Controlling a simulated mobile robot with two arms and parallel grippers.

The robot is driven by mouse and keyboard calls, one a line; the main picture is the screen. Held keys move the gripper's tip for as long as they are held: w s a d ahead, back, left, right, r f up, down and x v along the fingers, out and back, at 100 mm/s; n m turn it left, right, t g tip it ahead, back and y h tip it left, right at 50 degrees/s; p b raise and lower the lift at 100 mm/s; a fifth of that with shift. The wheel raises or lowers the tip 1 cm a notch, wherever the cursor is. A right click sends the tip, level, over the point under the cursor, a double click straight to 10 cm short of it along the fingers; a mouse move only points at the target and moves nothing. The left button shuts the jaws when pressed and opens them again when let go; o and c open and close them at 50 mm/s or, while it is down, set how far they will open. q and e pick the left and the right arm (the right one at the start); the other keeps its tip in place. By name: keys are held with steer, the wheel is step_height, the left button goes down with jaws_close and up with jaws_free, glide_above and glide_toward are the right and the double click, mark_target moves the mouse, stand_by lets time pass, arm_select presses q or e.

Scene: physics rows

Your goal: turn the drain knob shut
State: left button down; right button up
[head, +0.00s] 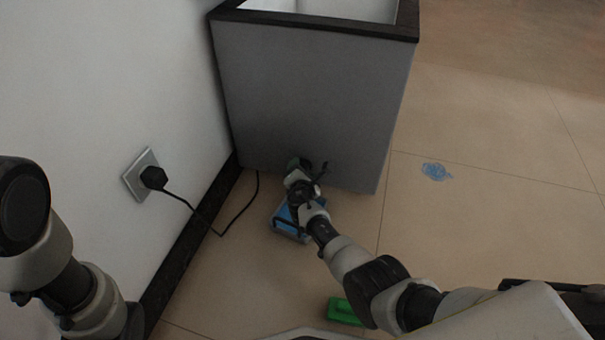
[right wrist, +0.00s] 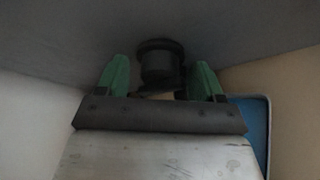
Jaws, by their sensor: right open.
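The drain knob (right wrist: 158,62) is a dark, round, stepped knob on the underside or face of the grey tank (head: 310,95). In the head view it is hidden behind my right gripper (head: 300,168), which is at the lower front of the tank. In the right wrist view my right gripper (right wrist: 160,75) is open, with one green finger on each side of the knob. I cannot tell whether the fingers touch it. My left arm shows at the left edge, but its gripper is out of view.
A blue container (head: 288,224) stands on the floor under my right forearm. A green block (head: 343,311) lies nearer me. A black cable (head: 222,232) runs from a wall socket (head: 137,180) to behind the tank. A blue puddle (head: 436,171) lies on the open floor at right.

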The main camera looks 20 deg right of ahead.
steer(key=shift+c, duration=0.5)
steer(key=c, duration=0.8)
steer(key=shift+o, duration=0.2)
